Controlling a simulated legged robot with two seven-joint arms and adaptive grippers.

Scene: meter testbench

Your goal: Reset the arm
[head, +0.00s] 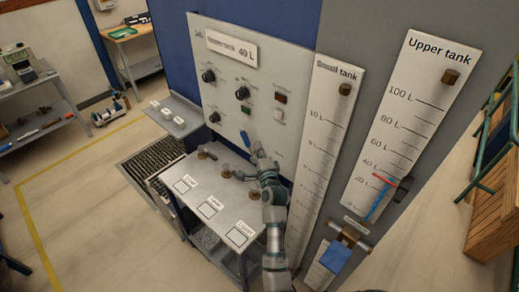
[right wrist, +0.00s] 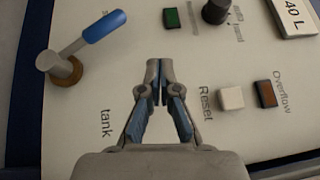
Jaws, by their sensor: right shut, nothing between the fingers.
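My right gripper (head: 257,150) is in front of the white control panel (head: 207,104) in the head view. In the right wrist view my right gripper (right wrist: 158,72) has its fingertips together with nothing between them. A white button marked Reset (right wrist: 231,98) is to the right of the fingertips, apart from them. A lever with a blue handle (right wrist: 103,26) and a brown round base is to the left, clear of the fingers. The Reset button also shows in the head view (head: 278,115). My left gripper is not in view.
The panel also has a green button (right wrist: 171,18), a black knob (right wrist: 214,10) and a brown Overflow button (right wrist: 265,94). A grey table (head: 212,229) with labelled squares stands below the panel. The Upper tank gauge (head: 407,105) is at right. Floor at left is open.

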